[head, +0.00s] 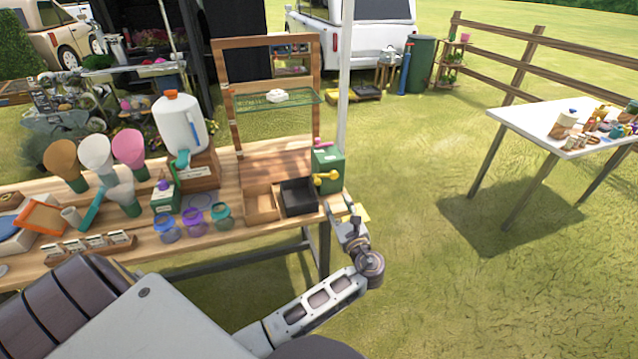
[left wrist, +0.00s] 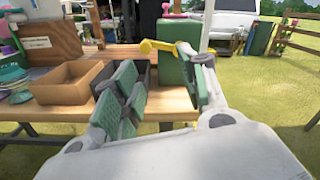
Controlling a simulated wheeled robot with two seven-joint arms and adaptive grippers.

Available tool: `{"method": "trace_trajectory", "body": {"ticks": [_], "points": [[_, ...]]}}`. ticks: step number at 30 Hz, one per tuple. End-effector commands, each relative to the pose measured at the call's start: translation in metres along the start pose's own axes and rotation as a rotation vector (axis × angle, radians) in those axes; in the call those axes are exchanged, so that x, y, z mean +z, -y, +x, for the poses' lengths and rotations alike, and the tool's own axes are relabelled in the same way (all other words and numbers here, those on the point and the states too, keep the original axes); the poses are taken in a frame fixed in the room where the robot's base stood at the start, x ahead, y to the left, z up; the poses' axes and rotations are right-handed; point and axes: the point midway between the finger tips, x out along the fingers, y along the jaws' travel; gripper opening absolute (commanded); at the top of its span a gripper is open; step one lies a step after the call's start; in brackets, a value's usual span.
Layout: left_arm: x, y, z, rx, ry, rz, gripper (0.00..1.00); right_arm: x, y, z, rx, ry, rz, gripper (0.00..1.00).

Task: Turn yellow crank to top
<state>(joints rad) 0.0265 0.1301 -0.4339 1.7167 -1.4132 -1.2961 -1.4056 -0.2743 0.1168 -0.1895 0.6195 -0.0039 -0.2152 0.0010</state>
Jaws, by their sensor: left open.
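The yellow crank (head: 325,178) is on the front of a green box (head: 329,158) at the right end of the wooden table. In the left wrist view the crank (left wrist: 158,46) points left, about level, with its knob at the left end. Part of the green box (left wrist: 172,66) is hidden behind a finger there. My left gripper (head: 346,212) is open and empty, in front of the table's right end and a little below the crank. In the left wrist view its green-padded fingers (left wrist: 160,95) are spread apart, not touching the crank. My right gripper is not in view.
A black bin (head: 298,197) and a wooden bin (head: 262,206) stand left of the green box. A wooden frame (head: 228,110) rises behind them. A white pole (head: 344,85) stands behind the box. Grass to the right is clear up to a white table (head: 525,125).

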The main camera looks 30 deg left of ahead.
Motion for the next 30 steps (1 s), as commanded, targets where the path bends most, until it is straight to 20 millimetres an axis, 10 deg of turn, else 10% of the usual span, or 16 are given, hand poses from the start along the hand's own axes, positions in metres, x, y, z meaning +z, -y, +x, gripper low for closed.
{"method": "trace_trajectory", "body": {"ticks": [12, 30], "points": [[0.004, -0.017, -0.001, 0.077, 0.006, 0.308, 0.42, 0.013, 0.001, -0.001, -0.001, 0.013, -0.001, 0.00], [0.004, -0.017, 0.005, 0.076, 0.006, 0.321, 0.42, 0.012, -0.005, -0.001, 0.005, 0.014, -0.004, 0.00]]}}
